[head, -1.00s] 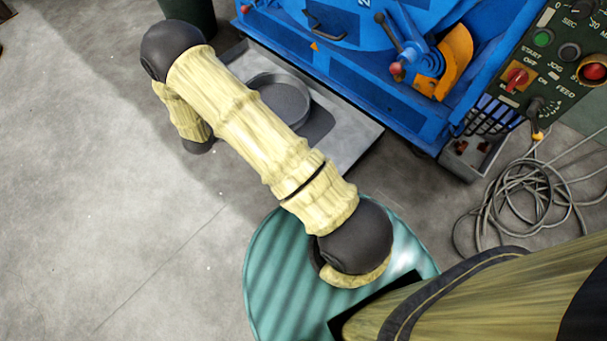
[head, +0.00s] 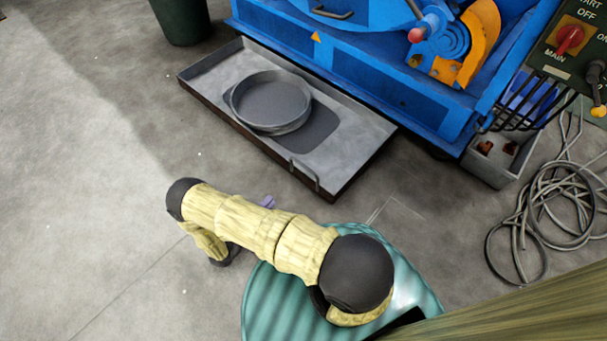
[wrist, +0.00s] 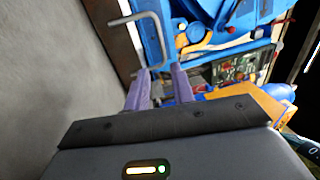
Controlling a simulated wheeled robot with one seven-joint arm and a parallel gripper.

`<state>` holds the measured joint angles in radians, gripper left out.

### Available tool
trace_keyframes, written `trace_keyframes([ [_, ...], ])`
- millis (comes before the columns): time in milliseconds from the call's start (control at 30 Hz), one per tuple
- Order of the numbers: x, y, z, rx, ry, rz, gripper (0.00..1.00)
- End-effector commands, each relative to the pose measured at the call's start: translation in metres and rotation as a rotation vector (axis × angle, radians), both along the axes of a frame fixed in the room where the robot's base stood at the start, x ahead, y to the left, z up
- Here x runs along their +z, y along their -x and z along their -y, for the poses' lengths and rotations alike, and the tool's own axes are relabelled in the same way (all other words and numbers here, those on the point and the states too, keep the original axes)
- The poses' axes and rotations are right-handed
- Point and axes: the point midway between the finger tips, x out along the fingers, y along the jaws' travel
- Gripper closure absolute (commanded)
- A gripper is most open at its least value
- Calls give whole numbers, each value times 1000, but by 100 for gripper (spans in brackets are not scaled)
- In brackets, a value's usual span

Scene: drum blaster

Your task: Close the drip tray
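The grey drip tray (head: 215,68) is pulled out from under the blue machine, its long front edge facing my side. A metal bar handle (head: 304,172) stands on its front face, towards the right end. The handle also shows in the wrist view (wrist: 136,18), just beyond my fingertips. My gripper (wrist: 161,80) has two purple fingers, apart with nothing seen between them. In the head view only a purple bit of my gripper (head: 268,202) shows past my arm, in front of the tray and left of the handle.
A round grey pan (head: 270,98) sits in the tray. The blue machine (head: 380,85) stands behind. A coiled cable (head: 540,215) lies on the floor at right, near a small grey box (head: 493,170). A dark bin (head: 182,20) is at back left. Floor at left is clear.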

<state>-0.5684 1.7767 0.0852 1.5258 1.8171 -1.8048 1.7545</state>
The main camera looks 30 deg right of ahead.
Motion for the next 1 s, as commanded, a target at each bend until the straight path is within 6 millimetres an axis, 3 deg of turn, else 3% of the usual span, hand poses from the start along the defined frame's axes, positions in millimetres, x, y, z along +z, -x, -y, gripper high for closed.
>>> trace_keyframes([
  [467,1,0,5,-3,7,7,75],
  [667,6,-8,27,-4,7,7,75],
  [1000,18,-27,83,-5,7,6,75],
])
